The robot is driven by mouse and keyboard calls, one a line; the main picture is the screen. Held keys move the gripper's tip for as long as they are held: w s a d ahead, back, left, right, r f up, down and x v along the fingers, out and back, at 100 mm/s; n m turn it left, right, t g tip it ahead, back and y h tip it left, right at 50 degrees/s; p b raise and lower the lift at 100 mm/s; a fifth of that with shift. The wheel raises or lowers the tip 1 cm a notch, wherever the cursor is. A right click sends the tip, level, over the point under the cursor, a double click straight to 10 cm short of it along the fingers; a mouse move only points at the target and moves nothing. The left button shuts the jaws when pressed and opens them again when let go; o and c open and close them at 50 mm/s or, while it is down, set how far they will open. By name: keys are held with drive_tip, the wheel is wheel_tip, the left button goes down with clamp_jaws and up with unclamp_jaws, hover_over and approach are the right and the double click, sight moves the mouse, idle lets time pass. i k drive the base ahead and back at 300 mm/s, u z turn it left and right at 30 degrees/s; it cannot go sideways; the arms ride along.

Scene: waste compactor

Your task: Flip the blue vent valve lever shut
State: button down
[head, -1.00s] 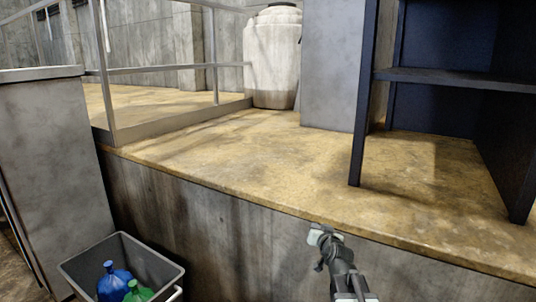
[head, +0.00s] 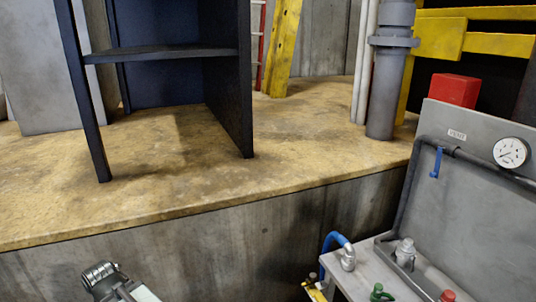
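The blue vent valve lever (head: 435,163) is on the grey panel at the right. It hangs down from a dark pipe (head: 470,160), roughly crosswise to it, below a small label reading VENT (head: 457,134). My gripper (head: 100,270) is at the bottom left edge of the picture, far to the left of the lever and not touching it. Its fingers are too small and cut off to tell whether they are open or shut.
A concrete ledge (head: 200,240) lies between.

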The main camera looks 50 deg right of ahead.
sight(434, 173)
drive_tip(key=z, duration=1.1)
drive_tip(key=k, duration=0.95)
drive_tip(key=z, duration=0.5)
drive_tip(key=i, duration=1)
